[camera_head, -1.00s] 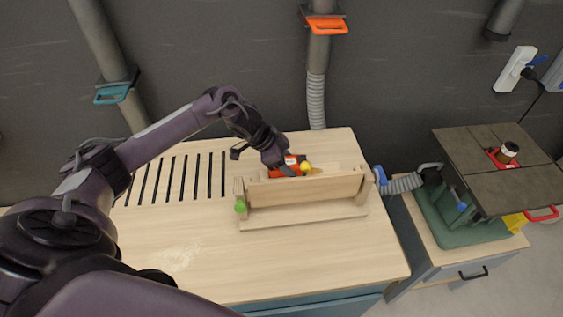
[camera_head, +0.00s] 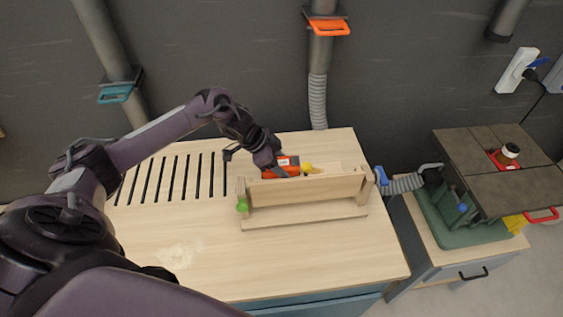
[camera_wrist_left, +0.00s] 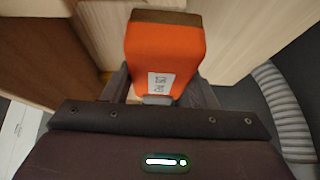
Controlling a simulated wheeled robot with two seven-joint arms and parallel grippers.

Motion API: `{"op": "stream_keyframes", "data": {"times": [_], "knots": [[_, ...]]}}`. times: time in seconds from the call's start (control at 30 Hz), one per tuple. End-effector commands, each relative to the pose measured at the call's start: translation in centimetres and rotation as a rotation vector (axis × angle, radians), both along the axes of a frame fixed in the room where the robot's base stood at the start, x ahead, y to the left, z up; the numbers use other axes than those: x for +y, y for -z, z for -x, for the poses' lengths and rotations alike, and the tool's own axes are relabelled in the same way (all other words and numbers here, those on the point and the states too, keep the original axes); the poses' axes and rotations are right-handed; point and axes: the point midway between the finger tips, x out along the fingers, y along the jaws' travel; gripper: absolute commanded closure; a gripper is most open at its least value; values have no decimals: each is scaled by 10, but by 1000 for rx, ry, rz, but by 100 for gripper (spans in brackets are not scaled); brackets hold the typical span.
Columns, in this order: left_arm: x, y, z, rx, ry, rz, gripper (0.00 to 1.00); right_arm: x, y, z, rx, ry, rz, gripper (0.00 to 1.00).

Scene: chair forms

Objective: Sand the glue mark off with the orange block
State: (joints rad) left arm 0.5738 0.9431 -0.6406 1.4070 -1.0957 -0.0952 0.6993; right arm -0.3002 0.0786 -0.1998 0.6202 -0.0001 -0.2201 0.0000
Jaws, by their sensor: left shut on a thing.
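My left gripper (camera_head: 272,164) is shut on the orange block (camera_head: 283,168), behind the upper board of the wooden chair form (camera_head: 305,190). In the left wrist view the orange block (camera_wrist_left: 162,52) sits between the two fingers, with a white printed label facing the camera and a brown layer along its far end. The board partly hides the block in the head view, and I cannot tell whether the block touches the wood. I cannot make out a glue mark in either view. My right gripper is not in view.
A yellow knob (camera_head: 307,168) is right beside the block, and a green one (camera_head: 241,206) is at the form's left end. Pale dust (camera_head: 179,256) lies on the bench (camera_head: 270,262). The slotted area (camera_head: 172,180) is clear. A hose (camera_head: 403,184) runs to a side cart.

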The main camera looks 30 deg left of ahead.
Motion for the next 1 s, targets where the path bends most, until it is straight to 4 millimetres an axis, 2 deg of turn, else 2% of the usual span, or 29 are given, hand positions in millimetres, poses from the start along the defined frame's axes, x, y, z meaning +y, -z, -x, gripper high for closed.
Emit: {"op": "stream_keyframes", "data": {"times": [0.27, 0.8, 1.0], "knots": [[1, -26, 2, 6, 0, -3, 66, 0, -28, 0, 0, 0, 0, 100], [0, -77, 0, 1, 0, -2, 66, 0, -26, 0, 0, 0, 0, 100], [0, -89, 0, 1, 0, -2, 66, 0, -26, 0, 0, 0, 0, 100]]}}
